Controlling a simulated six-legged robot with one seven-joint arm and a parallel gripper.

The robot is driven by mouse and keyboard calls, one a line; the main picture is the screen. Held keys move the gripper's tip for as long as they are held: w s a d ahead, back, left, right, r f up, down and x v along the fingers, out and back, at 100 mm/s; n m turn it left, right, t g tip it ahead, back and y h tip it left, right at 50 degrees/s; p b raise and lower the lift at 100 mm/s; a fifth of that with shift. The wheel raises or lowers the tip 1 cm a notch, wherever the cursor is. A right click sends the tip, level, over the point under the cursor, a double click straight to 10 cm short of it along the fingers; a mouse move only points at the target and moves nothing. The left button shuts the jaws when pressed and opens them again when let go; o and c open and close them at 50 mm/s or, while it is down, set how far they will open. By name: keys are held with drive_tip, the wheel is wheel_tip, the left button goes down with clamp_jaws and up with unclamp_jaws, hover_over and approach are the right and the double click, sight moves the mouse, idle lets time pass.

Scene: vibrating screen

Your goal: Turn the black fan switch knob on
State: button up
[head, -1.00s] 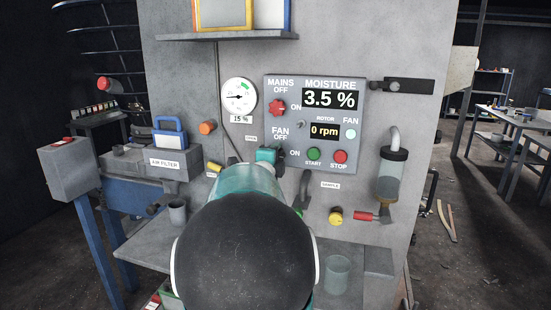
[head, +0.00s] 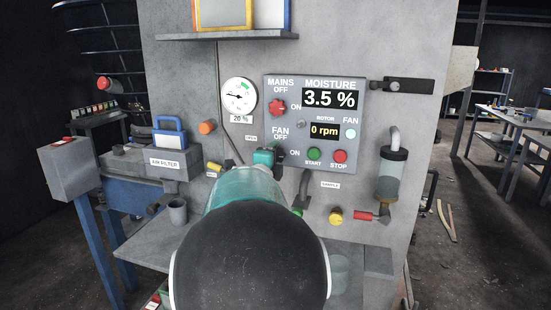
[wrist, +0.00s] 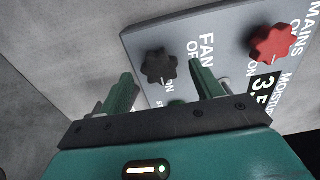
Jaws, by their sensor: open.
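The black fan switch knob (wrist: 158,66) is a lobed knob beside the FAN OFF/ON lettering in the wrist view. It appears between the two green fingers of my gripper (wrist: 161,70), which are open. The fingers seem short of the knob, with no clear contact; the exact gap is hard to tell. In the head view my gripper (head: 268,156) is at the lower left of the control panel (head: 345,163), below the FAN OFF label, and hides most or all of the knob.
The red mains knob (head: 277,107) is just above; it also shows in the wrist view (wrist: 270,43). The green start button (head: 313,154) and red stop button (head: 340,157) are to the right. A pipe and lever stand close by. A shelf (head: 227,36) juts out above.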

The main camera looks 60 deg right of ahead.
drive_tip(key=s+a, duration=0.1)
drive_tip(key=a, duration=1)
drive_tip(key=shift+s+a, duration=0.35)
drive_tip(key=shift+s, duration=0.05)
drive_tip(key=w+a+f+n+t+y, duration=0.1)
drive_tip(key=w+a+n+t+y, duration=0.35)
drive_tip(key=a, duration=0.45)
drive_tip(key=w+a+f+n+t+y, duration=0.1)
drive_tip(key=w+a+n+t+y, duration=0.1)
drive_tip(key=w+a+n+y, duration=0.35)
drive_tip(key=w+a+f+n+t+y, duration=0.2)
drive_tip(key=w+a+n+t, duration=0.25)
drive_tip(key=a+n, duration=0.55)
drive_tip(key=s+a+f+n+g+y, duration=0.25)
drive_tip(key=a+n+y, duration=0.3)
drive_tip(key=a, duration=0.65)
drive_tip(key=s+a+f+n+g, duration=0.5)
drive_tip(key=s+a+f+n, duration=0.2)
drive_tip(key=s+a+n, duration=0.1)
drive_tip(key=s+n, duration=0.1)
drive_tip(key=s, duration=0.1)
drive_tip(key=shift+s+g, duration=0.3)
drive_tip(key=shift+g, duration=0.05)
